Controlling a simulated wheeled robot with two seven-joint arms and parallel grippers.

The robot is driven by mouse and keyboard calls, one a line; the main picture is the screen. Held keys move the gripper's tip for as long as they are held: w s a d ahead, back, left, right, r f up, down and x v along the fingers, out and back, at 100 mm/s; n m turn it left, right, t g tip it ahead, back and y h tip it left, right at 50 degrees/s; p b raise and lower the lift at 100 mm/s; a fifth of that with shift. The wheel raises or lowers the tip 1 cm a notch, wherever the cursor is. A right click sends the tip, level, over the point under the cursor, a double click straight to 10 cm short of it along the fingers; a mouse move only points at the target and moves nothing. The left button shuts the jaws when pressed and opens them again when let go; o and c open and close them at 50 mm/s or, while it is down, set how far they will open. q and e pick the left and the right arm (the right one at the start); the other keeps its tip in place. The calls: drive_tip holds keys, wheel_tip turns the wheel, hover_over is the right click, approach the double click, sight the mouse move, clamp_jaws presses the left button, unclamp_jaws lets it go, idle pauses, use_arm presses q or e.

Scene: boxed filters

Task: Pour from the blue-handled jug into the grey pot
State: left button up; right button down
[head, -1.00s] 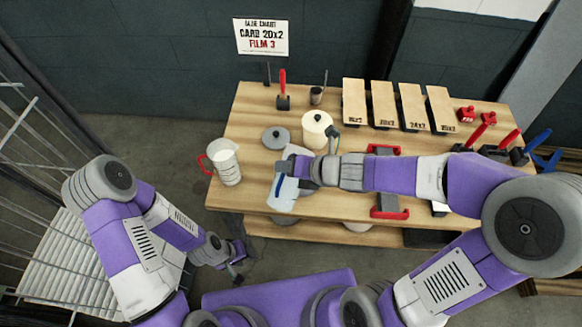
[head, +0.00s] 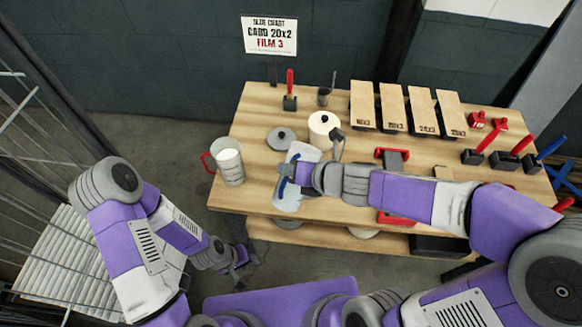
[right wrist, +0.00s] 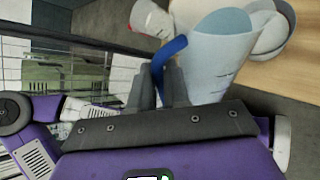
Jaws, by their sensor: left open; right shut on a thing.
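The blue-handled jug (head: 287,200) is pale and translucent, near the table's front edge. My right gripper (head: 292,172) is shut on its blue handle. In the right wrist view the jug (right wrist: 215,60) stands beyond the fingers (right wrist: 162,85), which close around the handle (right wrist: 170,50). A grey round thing (head: 282,139) with a small knob sits on the table behind the jug; whether it is a lid or the lidded pot I cannot tell. My left gripper (head: 240,265) is open and empty, low in front of the table.
A red-handled jug (head: 230,165) stands at the table's left end. Several labelled boards (head: 391,107), red-handled tools (head: 487,145) and a small grey cup (head: 324,96) occupy the back and right. The wooden table (head: 245,112) is bare at its back left.

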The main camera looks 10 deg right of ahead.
drive_tip(key=b, duration=0.3)
drive_tip(key=shift+s+a+f+n+t+h, duration=0.1)
drive_tip(key=shift+s+a+n+t+h, duration=0.1)
drive_tip(key=shift+n+t+h, duration=0.15)
drive_tip(key=shift+s+a+n+t+b, duration=0.1)
drive_tip(key=shift+n+t+b, duration=0.2)
drive_tip(key=shift+b, duration=0.45)
drive_tip(key=shift+f+n+t+h+b, duration=0.25)
drive_tip(key=shift+f+t+h+b, duration=0.15)
drive_tip(key=shift+b, duration=0.9)
drive_tip(key=shift+s+a+n+t+b, duration=0.1)
drive_tip(key=shift+n+t+b, duration=0.25)
drive_tip(key=shift+b, duration=0.9)
drive_tip(key=shift+h, duration=0.25)
